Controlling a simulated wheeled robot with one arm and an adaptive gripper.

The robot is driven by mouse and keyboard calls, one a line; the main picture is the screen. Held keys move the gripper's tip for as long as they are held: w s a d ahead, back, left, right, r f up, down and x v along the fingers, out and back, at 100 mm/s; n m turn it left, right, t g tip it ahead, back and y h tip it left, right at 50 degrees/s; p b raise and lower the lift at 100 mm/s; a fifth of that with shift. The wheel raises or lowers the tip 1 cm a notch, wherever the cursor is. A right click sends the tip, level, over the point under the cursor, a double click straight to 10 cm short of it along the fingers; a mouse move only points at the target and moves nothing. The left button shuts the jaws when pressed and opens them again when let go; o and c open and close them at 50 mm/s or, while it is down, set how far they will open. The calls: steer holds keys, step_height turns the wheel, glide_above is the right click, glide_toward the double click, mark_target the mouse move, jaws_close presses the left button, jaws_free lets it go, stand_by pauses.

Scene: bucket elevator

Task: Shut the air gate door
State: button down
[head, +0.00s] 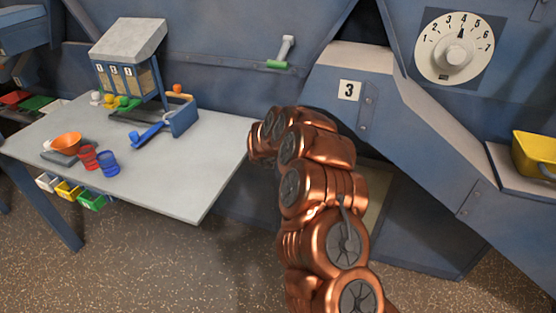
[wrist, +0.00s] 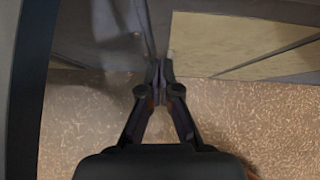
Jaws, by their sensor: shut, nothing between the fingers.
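My gripper (wrist: 158,84) is shut and empty in the wrist view, with its fingertips close to the lower end of a dark grey upright panel edge (wrist: 148,28). I cannot tell whether they touch it. This panel may be the air gate door, but the view does not make that sure. A pale yellowish surface (wrist: 215,45) lies right of the fingertips, behind a dark frame. In the head view my copper arm hides the gripper and much of the blue housing marked 3 (head: 349,90). A strip of a pale panel (head: 376,205) shows low on the housing, right of the arm.
A green-handled lever (head: 280,62) and a dial (head: 456,50) are on the wall. A yellow bin (head: 535,153) sits right. Speckled floor (head: 150,260) is clear in front.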

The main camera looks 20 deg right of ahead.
steer(key=v, duration=0.6)
steer(key=shift+a+b, duration=0.35)
steer(key=shift+b, duration=0.05)
steer(key=shift+s+r, duration=0.1)
